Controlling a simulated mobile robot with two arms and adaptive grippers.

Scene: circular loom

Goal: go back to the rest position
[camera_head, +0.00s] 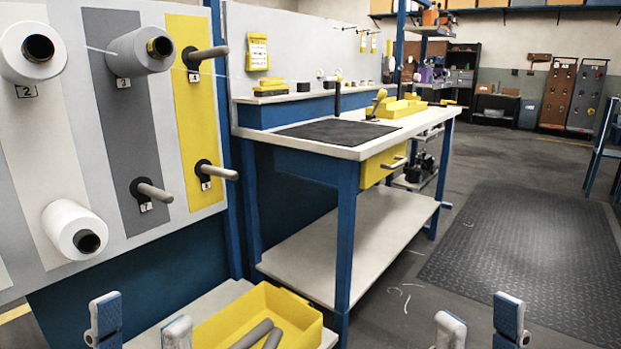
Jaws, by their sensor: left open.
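My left gripper (141,330) shows at the bottom left, its two fingertips apart with nothing visible between them. It is in front of the spool panel and left of a yellow bin (293,305). My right gripper (480,328) shows at the bottom, right of centre, its fingertips also apart and nothing visible between them. It is in front of the open floor. Both are cut off by the lower picture edge, so the arms and palms are hidden.
The panel (60,130) at left carries white spools (75,230), a grey spool (125,57) and bare pegs (155,191). The bin holds grey rods (252,333). A workbench (360,150) stands in the middle. A dark floor mat (520,255) lies clear at right.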

